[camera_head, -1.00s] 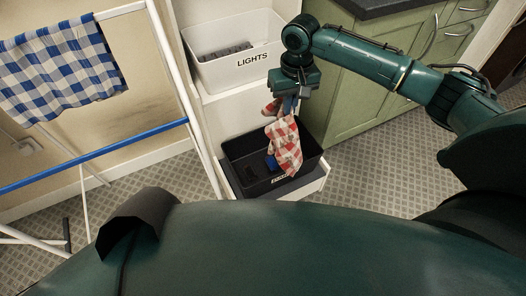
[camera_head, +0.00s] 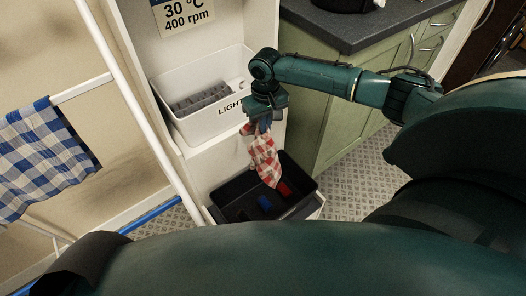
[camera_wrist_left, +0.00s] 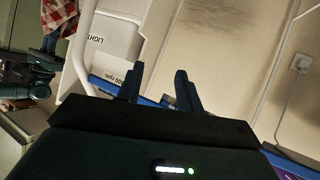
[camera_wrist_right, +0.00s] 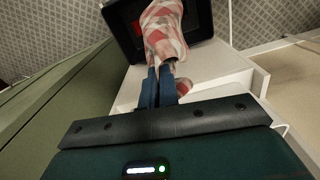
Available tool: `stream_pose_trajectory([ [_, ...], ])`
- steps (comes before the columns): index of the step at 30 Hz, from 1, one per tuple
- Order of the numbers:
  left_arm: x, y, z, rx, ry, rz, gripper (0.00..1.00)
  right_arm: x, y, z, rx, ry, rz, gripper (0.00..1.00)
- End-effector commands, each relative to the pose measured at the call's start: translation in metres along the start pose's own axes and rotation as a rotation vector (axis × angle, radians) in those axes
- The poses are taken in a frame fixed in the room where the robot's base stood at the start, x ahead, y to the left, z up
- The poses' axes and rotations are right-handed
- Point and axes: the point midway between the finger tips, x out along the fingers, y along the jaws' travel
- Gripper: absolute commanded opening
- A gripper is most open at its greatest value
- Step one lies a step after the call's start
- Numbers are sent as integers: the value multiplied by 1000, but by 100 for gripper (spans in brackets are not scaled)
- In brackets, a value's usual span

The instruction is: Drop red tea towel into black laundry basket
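The red-and-white checked tea towel (camera_head: 263,158) hangs from my right gripper (camera_head: 265,122) in the head view. The fingers are shut on its upper part. The black basket (camera_head: 305,201) stands on a low shelf, and the towel's lower end hangs over its back part. Inside lie a red item (camera_head: 284,189) and a blue item (camera_head: 265,203). The right wrist view also shows the towel (camera_wrist_right: 165,35) beyond the closed fingers, with the black basket (camera_wrist_right: 120,22) behind it. My left gripper (camera_wrist_left: 160,80) is open and empty in the left wrist view.
A white basket marked LIGHTS (camera_head: 205,118) sits on the shelf above, close to my right gripper. A drying rack (camera_head: 135,110) with a blue checked cloth (camera_head: 45,158) stands at left. Green cabinets (camera_head: 330,110) are at right.

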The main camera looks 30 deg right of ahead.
Motion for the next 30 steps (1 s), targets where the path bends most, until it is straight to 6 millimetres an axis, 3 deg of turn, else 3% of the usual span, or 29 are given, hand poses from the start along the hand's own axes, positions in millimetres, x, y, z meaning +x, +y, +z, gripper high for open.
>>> stream_pose_trajectory([
  [2,8,-2,17,-22,8,5,36,20,0,0,0,1,0,0],
  [14,-25,-20,4,40,224,-57,36,69,0,0,0,2,0,0],
  [15,-18,-20,8,56,219,-51,36,72,0,0,0,2,1,0],
  [21,-2,-16,22,111,191,-33,36,83,0,0,1,1,1,0],
  [30,2,-13,26,131,179,-27,36,84,0,0,1,0,0,0],
])
